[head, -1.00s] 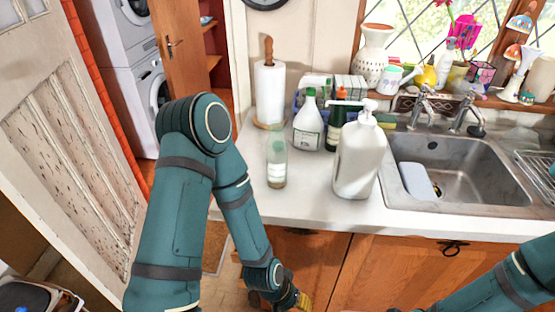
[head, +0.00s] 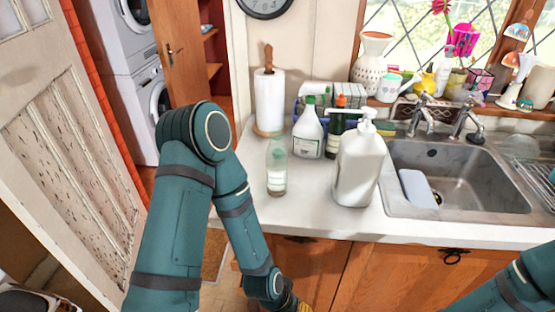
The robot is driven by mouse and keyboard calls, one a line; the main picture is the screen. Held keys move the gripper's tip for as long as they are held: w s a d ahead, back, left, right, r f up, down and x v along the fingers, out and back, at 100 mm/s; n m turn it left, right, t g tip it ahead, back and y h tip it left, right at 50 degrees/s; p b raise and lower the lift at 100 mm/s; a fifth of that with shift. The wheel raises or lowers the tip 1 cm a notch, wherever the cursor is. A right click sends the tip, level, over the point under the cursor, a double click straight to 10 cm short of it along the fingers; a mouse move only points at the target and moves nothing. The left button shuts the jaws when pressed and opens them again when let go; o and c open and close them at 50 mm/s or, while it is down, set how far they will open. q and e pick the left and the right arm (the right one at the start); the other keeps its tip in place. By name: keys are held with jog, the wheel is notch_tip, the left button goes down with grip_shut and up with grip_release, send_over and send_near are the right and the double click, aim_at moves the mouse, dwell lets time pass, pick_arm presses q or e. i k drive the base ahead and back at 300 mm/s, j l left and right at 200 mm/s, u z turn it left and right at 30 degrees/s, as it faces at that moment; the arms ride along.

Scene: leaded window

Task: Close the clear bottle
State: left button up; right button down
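The clear bottle (head: 277,168) stands upright on the white counter near its front left edge. It is see-through with a pale label, and I cannot make out a cap on its top. No separate cap can be made out on the counter. My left arm comes in from the left, its forearm reaching down in front of the counter. Only a sliver of my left gripper (head: 291,302) shows at the bottom edge, below the counter top and well away from the bottle; its fingers are cut off. My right forearm shows at the bottom right, with its gripper outside the picture.
A large white pump bottle (head: 358,170) stands right of the clear bottle. Behind are a paper towel roll (head: 269,100), a white spray bottle (head: 307,133) and a dark green bottle (head: 336,135). The sink (head: 450,175) is at the right. The counter's front left is clear.

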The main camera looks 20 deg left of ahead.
aim_at(276, 154)
jog(key=j+z, duration=0.1)
jog(key=j, duration=0.3)
jog(key=k+j+z, duration=0.1)
jog(key=j, duration=0.35)
jog(key=k+j+z, duration=0.1)
jog(key=j, duration=0.3)
jog(key=k+j+z, duration=0.1)
jog(key=j, duration=0.3)
jog(key=k, duration=0.05)
